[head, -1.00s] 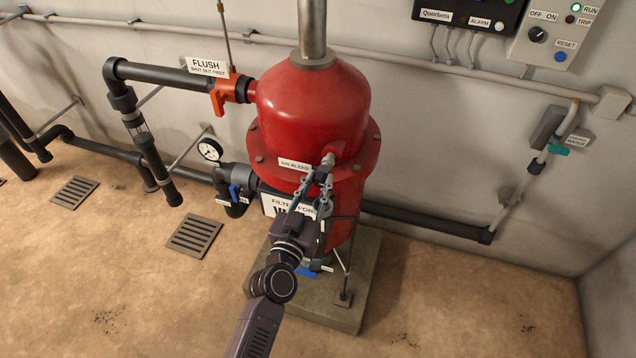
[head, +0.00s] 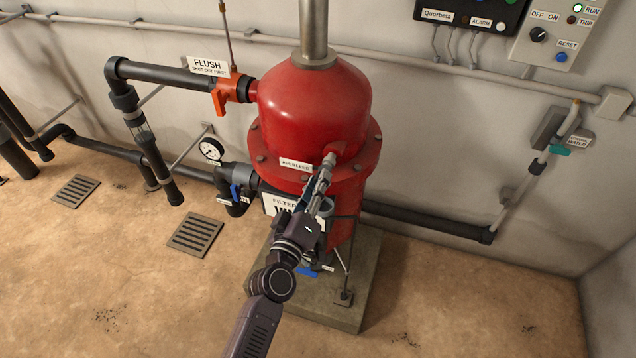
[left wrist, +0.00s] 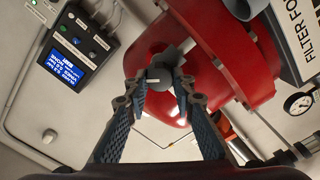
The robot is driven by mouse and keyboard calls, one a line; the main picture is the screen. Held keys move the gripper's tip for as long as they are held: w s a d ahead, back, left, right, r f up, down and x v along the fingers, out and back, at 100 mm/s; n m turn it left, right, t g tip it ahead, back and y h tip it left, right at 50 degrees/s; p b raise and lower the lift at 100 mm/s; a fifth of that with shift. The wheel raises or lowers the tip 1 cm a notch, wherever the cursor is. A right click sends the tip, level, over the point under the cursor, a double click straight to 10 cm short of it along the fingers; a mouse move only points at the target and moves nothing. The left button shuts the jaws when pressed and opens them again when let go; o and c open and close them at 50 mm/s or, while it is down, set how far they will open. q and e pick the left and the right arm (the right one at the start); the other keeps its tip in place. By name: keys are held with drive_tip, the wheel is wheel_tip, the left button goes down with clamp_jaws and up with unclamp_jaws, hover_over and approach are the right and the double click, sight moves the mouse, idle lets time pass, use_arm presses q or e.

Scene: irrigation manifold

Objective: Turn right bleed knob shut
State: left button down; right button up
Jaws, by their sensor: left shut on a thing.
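The grey bleed knob (left wrist: 165,70) sits on the side of the red filter vessel (head: 314,100), beside the "AIR BLEED" label (head: 295,163). My left gripper (head: 325,174) reaches up to it from below. In the left wrist view, the gripper's two fingertips (left wrist: 160,84) are on either side of the knob, shut on it. In the head view the fingers show nearly edge-on and mostly hide the knob. My right gripper is in neither view.
An orange flush valve handle (head: 219,98) and a pressure gauge (head: 211,150) are left of the vessel. The vessel stands on a concrete plinth (head: 345,312). A control box (head: 555,35) is on the wall at upper right. The floor at right is clear.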

use_arm(q)
drive_tip(key=shift+a+f+n+b, duration=0.1)
drive_tip(key=shift+n+b, duration=0.05)
drive_tip(key=shift+n, duration=1.85)
drive_tip(key=shift+f+n+b, duration=0.1)
drive_tip(key=shift+n+b, duration=0.05)
drive_tip(key=shift+n, duration=1.85)
drive_tip(key=c, duration=1.6)
unclamp_jaws()
drive_tip(key=v, duration=1.2)
